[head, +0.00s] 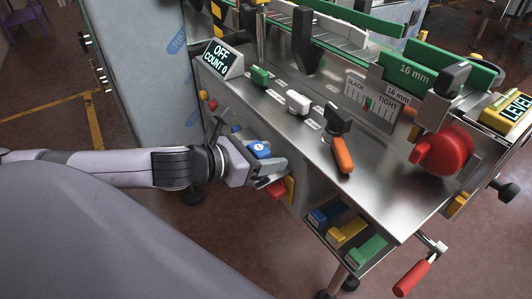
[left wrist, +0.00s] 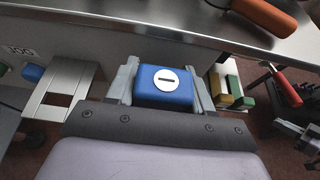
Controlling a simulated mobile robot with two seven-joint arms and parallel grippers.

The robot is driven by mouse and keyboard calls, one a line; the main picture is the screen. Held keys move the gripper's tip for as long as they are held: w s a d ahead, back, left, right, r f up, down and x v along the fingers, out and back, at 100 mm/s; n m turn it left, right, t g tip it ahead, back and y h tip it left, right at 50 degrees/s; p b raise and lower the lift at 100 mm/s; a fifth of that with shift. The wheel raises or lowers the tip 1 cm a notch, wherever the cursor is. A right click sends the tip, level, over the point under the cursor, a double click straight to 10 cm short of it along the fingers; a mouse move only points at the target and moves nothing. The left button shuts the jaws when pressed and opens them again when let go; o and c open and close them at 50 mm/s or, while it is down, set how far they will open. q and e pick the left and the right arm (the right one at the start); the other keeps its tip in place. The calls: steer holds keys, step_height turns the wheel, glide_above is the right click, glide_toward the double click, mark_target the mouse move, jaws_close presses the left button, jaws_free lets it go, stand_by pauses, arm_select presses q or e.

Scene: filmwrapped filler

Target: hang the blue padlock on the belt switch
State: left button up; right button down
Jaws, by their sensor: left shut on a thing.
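The blue padlock (head: 260,149), a block with a round white label, is between the fingers of my left gripper (head: 264,164). My left gripper is shut on it in front of the machine's front panel. In the left wrist view the padlock (left wrist: 166,86) sits between both fingers (left wrist: 165,92); its shackle cannot be made out. A red and yellow fitting (head: 283,189), which may be the belt switch, shows on the front panel just below and right of the gripper, partly hidden by it. I cannot see contact between padlock and fitting.
The steel worktop (head: 385,185) overhangs the front panel, with an orange-handled lever (head: 342,152) near its edge. A shelf with blue, yellow and green blocks (head: 347,233) is lower right. A red crank handle (head: 411,279) sticks out. A slotted metal bracket (left wrist: 62,88) is left of the gripper.

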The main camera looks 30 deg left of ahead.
arm_select(q)
steer(key=shift+f, duration=0.25)
stand_by(0.7)
steer(key=shift+f, duration=0.15)
stand_by(0.3)
steer(key=o, duration=1.3)
steer(key=shift+o, duration=0.2)
